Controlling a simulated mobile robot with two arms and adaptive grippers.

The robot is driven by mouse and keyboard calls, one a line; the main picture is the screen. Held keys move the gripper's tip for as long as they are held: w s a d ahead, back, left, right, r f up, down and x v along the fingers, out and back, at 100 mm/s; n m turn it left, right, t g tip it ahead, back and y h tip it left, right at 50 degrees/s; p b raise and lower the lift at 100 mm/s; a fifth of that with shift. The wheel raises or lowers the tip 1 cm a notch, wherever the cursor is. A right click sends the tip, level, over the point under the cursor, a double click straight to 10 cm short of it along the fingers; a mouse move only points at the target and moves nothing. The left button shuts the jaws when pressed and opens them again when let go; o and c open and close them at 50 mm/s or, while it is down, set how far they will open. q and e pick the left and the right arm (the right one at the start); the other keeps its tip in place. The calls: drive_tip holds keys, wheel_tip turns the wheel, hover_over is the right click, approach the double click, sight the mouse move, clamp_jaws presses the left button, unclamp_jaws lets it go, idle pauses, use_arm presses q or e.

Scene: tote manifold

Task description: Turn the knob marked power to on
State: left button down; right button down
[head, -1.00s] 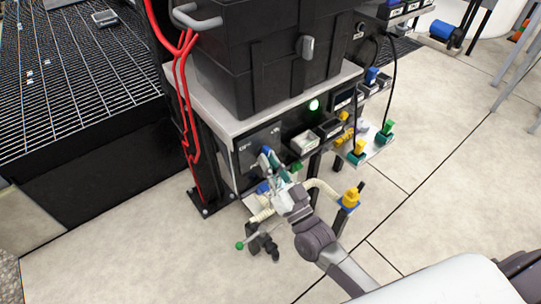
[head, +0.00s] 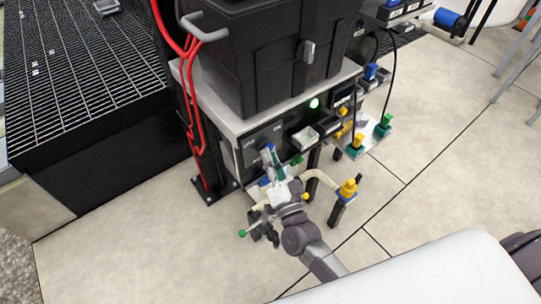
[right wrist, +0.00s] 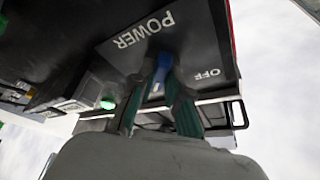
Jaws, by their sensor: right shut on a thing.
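The power knob is blue (right wrist: 164,66) and sits on a dark panel (right wrist: 120,60) marked POWER and OFF in the right wrist view. OFF is to the right of the knob there; I cannot read an ON mark. A pale mark shows on the knob, but its exact setting is hard to tell. My right gripper (right wrist: 158,88) has its green-padded fingers on either side of the knob and is shut on it. In the head view the knob (head: 268,149) shows small at the tips of my right gripper (head: 273,162). My left gripper is not in view.
A black tote (head: 265,60) stands on the light shelf above the panel. A green lamp (head: 314,103) is lit to the panel's right. Red hoses (head: 197,140) hang at the left. A yellow-topped fitting (head: 348,188) with a pale hose stands right of my gripper.

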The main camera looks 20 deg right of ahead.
idle(0.3)
drive_tip(key=c, duration=1.1)
unclamp_jaws()
drive_tip(key=shift+c, duration=0.2)
drive_tip(key=v, duration=1.2)
